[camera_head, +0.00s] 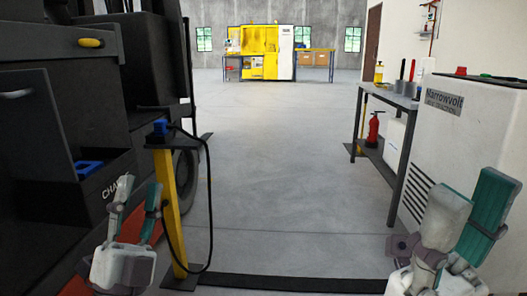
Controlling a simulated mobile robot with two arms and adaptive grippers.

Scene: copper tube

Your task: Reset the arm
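My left gripper (137,188) is at the lower left, pointing up, in front of the dark machine. Its two fingers stand apart with a gap between them, and nothing shows between them. My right gripper (470,188) is at the lower right, in front of the white cabinet. Its pale grey and teal fingers overlap in this view, so its opening cannot be judged. No copper tube can be made out.
A yellow post (169,200) with a blue-topped device and hanging black cable stands beside my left gripper. The white Narrowvolt cabinet (480,125) and a workbench (392,101) with bottles are at right. A red fire extinguisher (374,130) stands below. The middle floor is clear.

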